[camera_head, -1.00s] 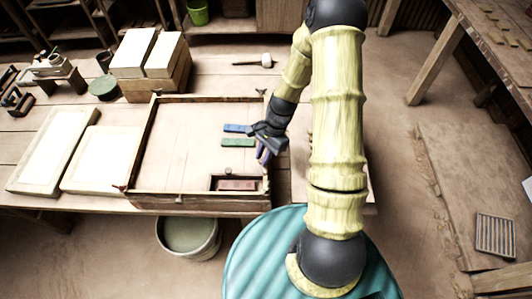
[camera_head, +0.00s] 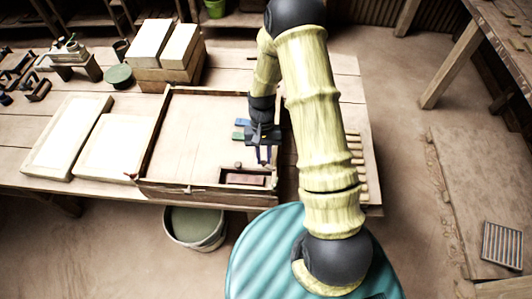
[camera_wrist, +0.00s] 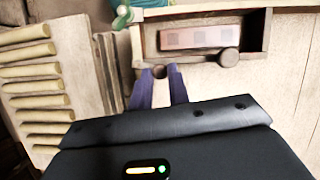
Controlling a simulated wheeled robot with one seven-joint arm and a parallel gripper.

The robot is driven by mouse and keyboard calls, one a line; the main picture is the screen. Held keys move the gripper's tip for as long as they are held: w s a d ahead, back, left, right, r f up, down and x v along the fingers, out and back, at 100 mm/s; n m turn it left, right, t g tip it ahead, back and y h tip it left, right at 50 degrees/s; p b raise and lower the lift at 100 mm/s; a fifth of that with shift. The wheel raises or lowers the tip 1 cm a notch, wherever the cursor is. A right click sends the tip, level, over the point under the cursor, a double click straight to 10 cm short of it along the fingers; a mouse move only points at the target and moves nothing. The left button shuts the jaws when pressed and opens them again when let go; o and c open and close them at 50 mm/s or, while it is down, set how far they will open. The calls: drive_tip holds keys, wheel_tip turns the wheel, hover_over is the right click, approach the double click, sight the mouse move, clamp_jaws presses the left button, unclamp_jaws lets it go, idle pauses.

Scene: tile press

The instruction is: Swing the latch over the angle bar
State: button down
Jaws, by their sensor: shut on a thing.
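My gripper (camera_head: 264,155) is over the right part of the wooden frame, its fingers pointing down. In the wrist view my gripper (camera_wrist: 161,76) has its purple fingertips closed around a small brown peg (camera_wrist: 160,71), which may be the latch's handle; the fingers hide part of it. The peg is just outside a small dark-edged box (camera_wrist: 144,40) holding a pinkish bar (camera_wrist: 200,37). A second round brown knob (camera_wrist: 228,57) sits at the box's edge. The box (camera_head: 232,184) is in the frame's front right corner. I cannot tell which edge is the angle bar.
A blue block (camera_head: 241,122) and a green block (camera_head: 238,136) lie behind the box. Wooden rods (camera_wrist: 35,73) line the side by my gripper. A teal fitting (camera_wrist: 122,15) stands at the frame's corner. The wooden frame's (camera_head: 165,190) left part is clear.

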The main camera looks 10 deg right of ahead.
drive_tip(key=shift+s+a+n+h, duration=0.2)
drive_tip(key=shift+n+h, duration=0.1)
drive_tip(key=shift+n, duration=0.45)
drive_tip(key=shift+s+a+n+h, duration=0.2)
drive_tip(key=shift+n+h, duration=0.1)
drive_tip(key=shift+n, duration=0.45)
drive_tip(key=c, duration=1.3)
unclamp_jaws()
drive_tip(key=shift+c, duration=0.2)
drive_tip(key=shift+r, duration=0.1)
drive_tip(key=b+v, duration=0.2)
drive_tip(key=v, duration=1.5)
drive_tip(key=shift+b, duration=0.4)
drive_tip(key=shift+s+r, duration=0.1)
drive_tip(key=shift+r, duration=0.1)
